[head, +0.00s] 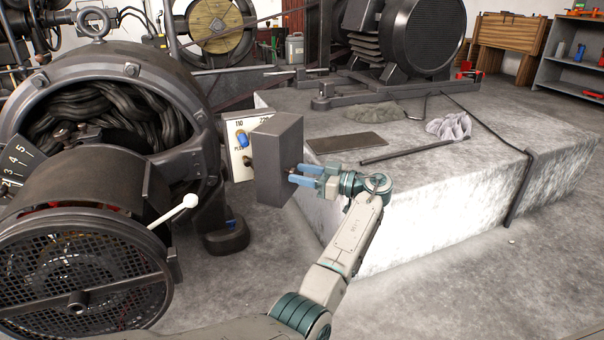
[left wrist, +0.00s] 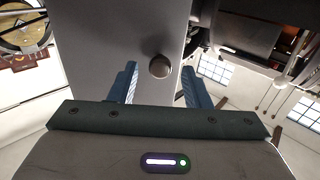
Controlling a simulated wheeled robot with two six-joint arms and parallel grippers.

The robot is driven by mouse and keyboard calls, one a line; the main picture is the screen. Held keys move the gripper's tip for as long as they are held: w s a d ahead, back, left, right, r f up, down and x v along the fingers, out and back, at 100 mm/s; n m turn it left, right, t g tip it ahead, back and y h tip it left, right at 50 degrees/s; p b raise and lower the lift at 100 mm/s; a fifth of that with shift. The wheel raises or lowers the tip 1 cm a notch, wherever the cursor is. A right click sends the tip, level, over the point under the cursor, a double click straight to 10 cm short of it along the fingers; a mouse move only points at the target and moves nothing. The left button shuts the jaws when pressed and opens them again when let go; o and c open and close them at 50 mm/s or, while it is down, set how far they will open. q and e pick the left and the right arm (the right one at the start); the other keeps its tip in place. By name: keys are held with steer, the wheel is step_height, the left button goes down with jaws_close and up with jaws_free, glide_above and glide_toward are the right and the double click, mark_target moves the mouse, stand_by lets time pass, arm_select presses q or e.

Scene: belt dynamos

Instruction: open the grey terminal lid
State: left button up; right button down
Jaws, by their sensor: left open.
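The grey terminal lid (head: 277,160) stands swung out beside a pale terminal panel (head: 239,160), which shows a blue knob (head: 242,138) and printed marks. In the left wrist view the lid (left wrist: 110,35) fills the upper middle, with a small round dark knob (left wrist: 159,67) on its face. My left gripper (head: 301,174) is at the lid's right face. Its two blue fingers are apart, one to each side of the knob in the left wrist view. Whether they touch the knob or lid cannot be told. My right gripper is not in view.
A large dark dynamo (head: 120,75) with a white-handled lever (head: 175,213) stands left of the panel. A concrete plinth (head: 400,240) lies to the right, with a crumpled cloth (head: 449,127) and a rod (head: 405,152) on top. Floor at lower right is clear.

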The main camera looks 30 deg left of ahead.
arm_select(q)
steer(key=w+d+p, duration=0.1)
steer(key=d+p, duration=0.2)
steer(key=d, duration=0.7)
steer(key=shift+d, duration=0.1)
